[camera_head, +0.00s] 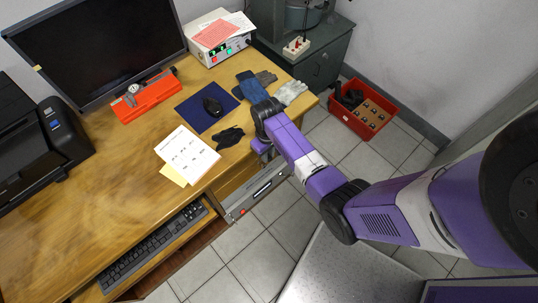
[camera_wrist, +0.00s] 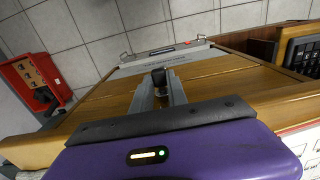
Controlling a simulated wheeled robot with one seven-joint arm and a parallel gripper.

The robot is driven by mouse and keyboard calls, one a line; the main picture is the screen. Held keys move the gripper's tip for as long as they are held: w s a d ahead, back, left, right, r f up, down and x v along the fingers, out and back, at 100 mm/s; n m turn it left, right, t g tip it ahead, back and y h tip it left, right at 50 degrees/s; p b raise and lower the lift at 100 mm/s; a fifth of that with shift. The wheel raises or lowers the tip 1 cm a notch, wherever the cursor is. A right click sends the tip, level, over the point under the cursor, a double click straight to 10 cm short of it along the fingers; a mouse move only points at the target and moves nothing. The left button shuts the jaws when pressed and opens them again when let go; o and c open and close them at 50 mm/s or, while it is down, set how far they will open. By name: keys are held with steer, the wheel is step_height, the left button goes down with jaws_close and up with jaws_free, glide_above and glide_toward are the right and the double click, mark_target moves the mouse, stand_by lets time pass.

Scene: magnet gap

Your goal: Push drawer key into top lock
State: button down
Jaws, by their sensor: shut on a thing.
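In the wrist view my gripper (camera_wrist: 160,89) is shut on a small dark thing (camera_wrist: 159,76), which I take to be the drawer key; only its dark head shows between the grey fingers. The fingers point at the wooden drawer fronts (camera_wrist: 220,80) of the desk. The top lock is not visible, and I cannot tell whether the key's tip is in it. In the head view my arm reaches to the desk's front edge and hides the fingertips and key.
A grey metal unit (camera_head: 255,194) with a handle juts out below the desk edge, also in the wrist view (camera_wrist: 165,57). A red crate (camera_head: 384,125) stands on the tiled floor.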

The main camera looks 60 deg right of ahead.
steer(key=c, duration=1.2)
jaws_free()
steer(key=shift+c, duration=0.2)
steer(key=shift+r, duration=0.1)
step_height(320, 180, up, 8)
steer(key=shift+f, duration=0.2)
